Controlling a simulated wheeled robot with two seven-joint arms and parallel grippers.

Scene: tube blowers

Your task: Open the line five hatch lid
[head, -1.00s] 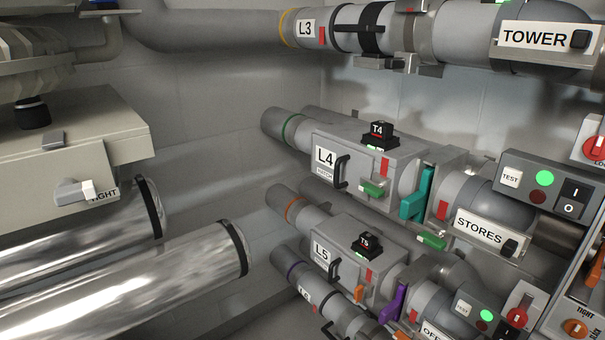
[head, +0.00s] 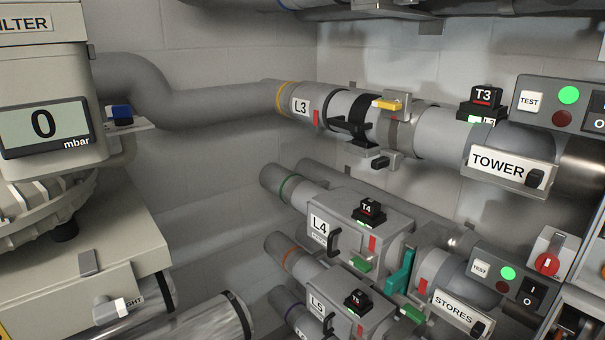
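The line five hatch box, labelled L5 (head: 318,303), is at the bottom centre of the head view, on the pipe with the orange band (head: 291,260). A black T5 block (head: 357,301) sits on its top. A dark handle (head: 328,325) shows at its front, cut by the lower picture edge. The lid looks closed, though the lower part of the box is out of frame. Neither of my grippers is in view.
The L4 box (head: 320,227) with its T4 block (head: 369,210) and teal lever (head: 401,272) stands just above and behind. The L3 pipe (head: 300,106) runs higher up. A filter unit with a display reading 0 (head: 43,125) fills the left. Control boxes (head: 507,280) stand at right.

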